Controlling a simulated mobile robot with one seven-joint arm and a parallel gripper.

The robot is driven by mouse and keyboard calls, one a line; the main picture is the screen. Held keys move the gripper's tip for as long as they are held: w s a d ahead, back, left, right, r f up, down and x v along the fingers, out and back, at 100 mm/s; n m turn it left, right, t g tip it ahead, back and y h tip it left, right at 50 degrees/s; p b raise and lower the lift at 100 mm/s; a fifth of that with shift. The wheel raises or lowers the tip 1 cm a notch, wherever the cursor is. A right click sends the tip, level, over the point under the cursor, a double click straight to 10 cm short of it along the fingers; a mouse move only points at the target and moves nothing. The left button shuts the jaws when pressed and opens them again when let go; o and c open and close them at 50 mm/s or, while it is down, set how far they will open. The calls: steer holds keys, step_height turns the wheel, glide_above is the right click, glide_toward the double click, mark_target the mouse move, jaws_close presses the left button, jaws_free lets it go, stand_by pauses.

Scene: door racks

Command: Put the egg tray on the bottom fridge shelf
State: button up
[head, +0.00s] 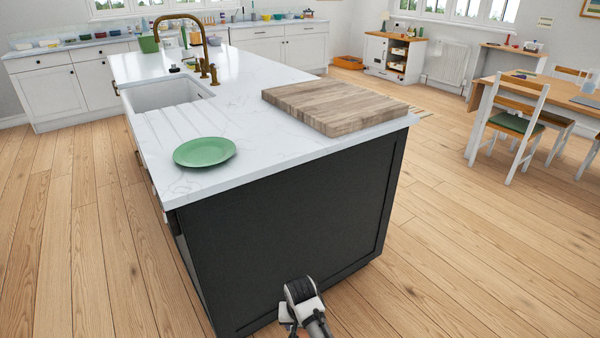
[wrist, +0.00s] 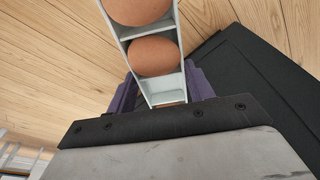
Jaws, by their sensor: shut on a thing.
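The egg tray (wrist: 164,86) is a narrow pale tray with dividers and brown eggs in the wrist view. One egg (wrist: 155,56) sits near the gripper and another (wrist: 137,10) is cut by the top edge. My gripper (wrist: 160,94) is shut on the near end of the tray, with a dark purple finger on each side. The tray's far end is out of frame. In the head view, part of my arm shows low by the island's dark end panel; the tray cannot be seen there. No fridge or fridge shelf is in view.
The kitchen island (head: 290,230) stands directly ahead, with a green plate (head: 204,152), a wooden board (head: 335,106) and a sink (head: 165,92) on top. A table (head: 560,98) and chairs (head: 515,125) stand at right. Wooden floor (head: 470,250) is clear right of the island.

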steer(key=s+f, duration=0.4)
steer(key=f, duration=0.1)
steer(key=shift+d, duration=0.1)
steer(key=shift+s+a+f, duration=0.2)
steer(key=shift+s+f, duration=0.05)
steer(key=shift+d, duration=0.15)
